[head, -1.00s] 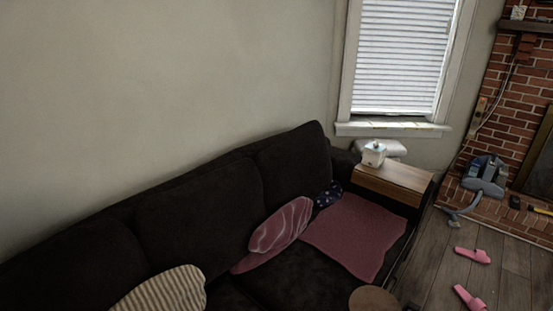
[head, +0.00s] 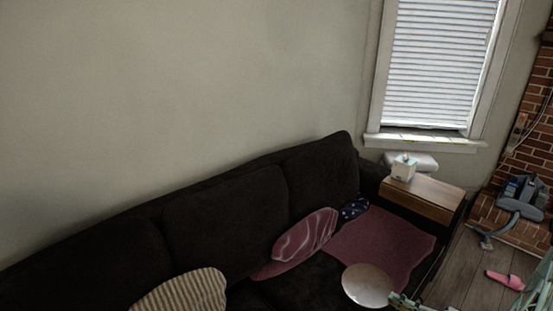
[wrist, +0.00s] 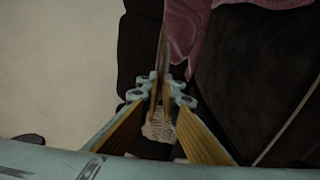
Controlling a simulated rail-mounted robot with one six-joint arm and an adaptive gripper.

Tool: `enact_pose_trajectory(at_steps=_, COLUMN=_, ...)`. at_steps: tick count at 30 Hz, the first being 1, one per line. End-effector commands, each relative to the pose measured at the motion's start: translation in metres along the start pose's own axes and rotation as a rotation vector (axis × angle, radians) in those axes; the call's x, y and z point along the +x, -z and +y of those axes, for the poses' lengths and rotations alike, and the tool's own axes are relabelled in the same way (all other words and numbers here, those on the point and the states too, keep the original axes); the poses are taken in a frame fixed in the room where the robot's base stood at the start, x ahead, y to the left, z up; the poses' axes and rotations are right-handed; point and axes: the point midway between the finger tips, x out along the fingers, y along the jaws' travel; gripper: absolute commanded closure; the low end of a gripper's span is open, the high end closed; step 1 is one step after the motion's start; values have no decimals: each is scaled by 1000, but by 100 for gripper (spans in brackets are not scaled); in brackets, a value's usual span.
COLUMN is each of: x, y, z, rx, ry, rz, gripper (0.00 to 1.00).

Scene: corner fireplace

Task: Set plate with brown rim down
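The plate with brown rim (head: 367,285) shows at the bottom of the head view as a pale disc, in front of the sofa seat. My gripper (head: 398,299) is at its right edge. In the wrist view the plate (wrist: 162,50) is seen nearly edge-on as a thin brown strip. The fingertips of my gripper (wrist: 162,88) close around its near end. The plate is held in the air, tilted. Most of its face is hidden in the wrist view.
The dark sofa (head: 225,205) carries a pink patterned cushion (head: 304,240), a striped cushion (head: 185,294) and a pink cloth (head: 385,240). A wooden armrest tray (head: 422,197) holds a tissue box (head: 403,168). A pink slipper (head: 505,280) lies on the floor at right.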

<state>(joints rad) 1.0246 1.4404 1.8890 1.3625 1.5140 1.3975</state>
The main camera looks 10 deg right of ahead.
Motion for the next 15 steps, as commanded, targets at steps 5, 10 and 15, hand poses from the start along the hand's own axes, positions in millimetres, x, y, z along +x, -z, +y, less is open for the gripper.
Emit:
enact_pose_trajectory(at_steps=5, x=31, y=-2, z=19, rx=-1, ry=0, rz=20, gripper=100)
enact_pose_trajectory(at_steps=10, x=61, y=-2, z=36, rx=-2, ry=2, rz=37, gripper=100)
enact_pose_trajectory(at_steps=15, x=90, y=0, z=53, rx=-2, ry=2, rz=53, gripper=100)
